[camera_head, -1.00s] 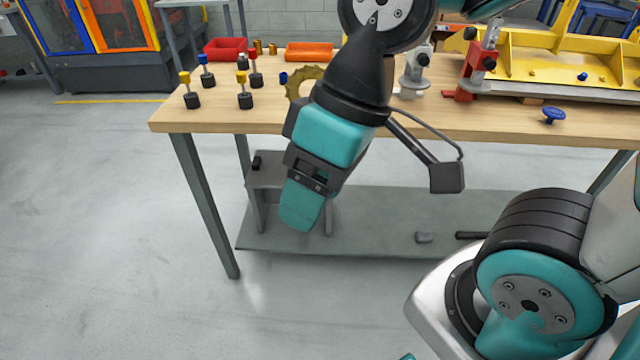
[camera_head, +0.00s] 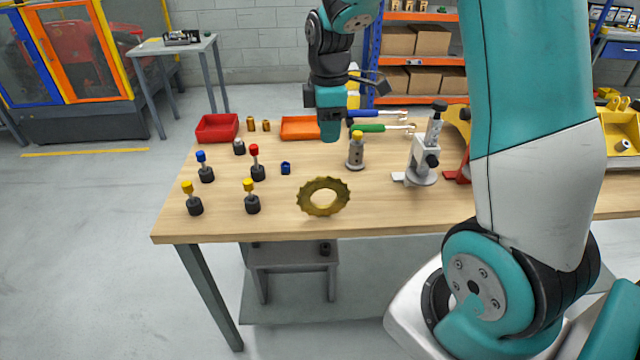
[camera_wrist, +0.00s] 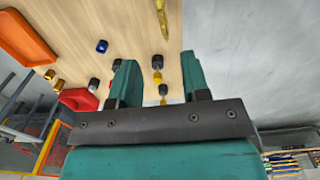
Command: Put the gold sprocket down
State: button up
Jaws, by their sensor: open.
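The gold sprocket (camera_head: 303,198), a toothed ring with a large hole, is on the wooden table (camera_head: 400,212) near its front edge. In the wrist view the sprocket (camera_wrist: 162,18) shows as a narrow gold strip at the top edge, so it seems to stand on its rim, though I cannot be sure. My gripper (camera_head: 330,132) is above the table, behind and apart from the sprocket. In the wrist view its two teal fingers (camera_wrist: 160,78) are spread with nothing held between them.
Several black-based pegs with coloured tops (camera_head: 251,198) stand left of the sprocket. A red bin (camera_head: 217,128), an orange tray (camera_head: 298,128) and a small blue part (camera_head: 286,168) lie behind. A grey post with a yellow top (camera_head: 356,154) and a clamp fixture (camera_head: 422,166) stand to the right.

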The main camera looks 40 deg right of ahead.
aim_at(324, 176)
jog(key=f, duration=0.3)
jog(key=f+p, duration=0.1)
jog(key=f, duration=0.2)
jog(key=a+f, duration=0.1)
jog(key=f, duration=0.3)
jog(key=shift+p, duration=0.3)
jog(key=shift+d+f+p, duration=0.1)
jog(key=shift+f+p, duration=0.75)
jog(key=shift+f, duration=1.8)
grip_shut()
